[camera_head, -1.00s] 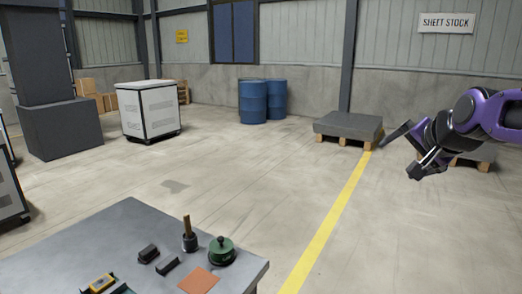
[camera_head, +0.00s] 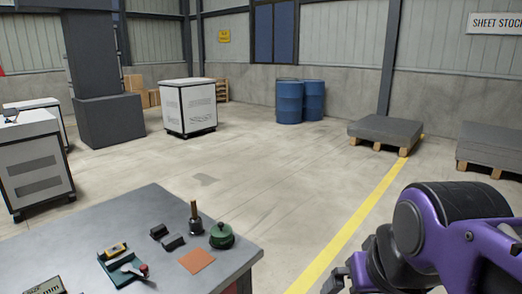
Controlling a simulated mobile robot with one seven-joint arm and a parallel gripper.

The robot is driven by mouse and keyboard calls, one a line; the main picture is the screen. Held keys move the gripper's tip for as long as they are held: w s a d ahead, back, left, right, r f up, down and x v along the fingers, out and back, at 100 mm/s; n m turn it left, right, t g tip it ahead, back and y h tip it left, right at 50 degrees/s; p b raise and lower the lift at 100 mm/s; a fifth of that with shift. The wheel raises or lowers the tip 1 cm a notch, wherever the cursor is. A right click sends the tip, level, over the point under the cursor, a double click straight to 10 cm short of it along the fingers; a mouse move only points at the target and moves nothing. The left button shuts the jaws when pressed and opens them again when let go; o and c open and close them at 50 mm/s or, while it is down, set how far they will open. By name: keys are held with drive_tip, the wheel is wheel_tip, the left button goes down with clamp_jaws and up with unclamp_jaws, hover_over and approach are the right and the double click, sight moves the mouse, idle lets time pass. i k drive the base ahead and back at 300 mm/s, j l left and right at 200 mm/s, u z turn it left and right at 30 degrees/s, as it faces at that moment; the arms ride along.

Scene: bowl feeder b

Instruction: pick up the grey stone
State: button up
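Two small dark grey blocks lie close together on the grey workbench (camera_head: 75,235) at the lower left. One is a rear block (camera_head: 158,231) and the other a front block (camera_head: 173,242). Either could be the grey stone; I cannot tell which. My gripper (camera_head: 338,282) is at the bottom edge, right of the bench and apart from it. Its lower part is cut off by the frame, so I cannot see how far its fingers are apart. Nothing shows held in it.
Near the blocks stand a dark holder with a brown handle (camera_head: 195,217), a green round pot (camera_head: 221,236) and an orange square (camera_head: 197,261). Floor right of the bench is clear.

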sight(174, 240)
drive_tip(key=u, duration=1)
drive_tip(key=i+l, duration=0.1)
drive_tip(key=l, duration=0.15)
drive_tip(key=u, duration=0.05)
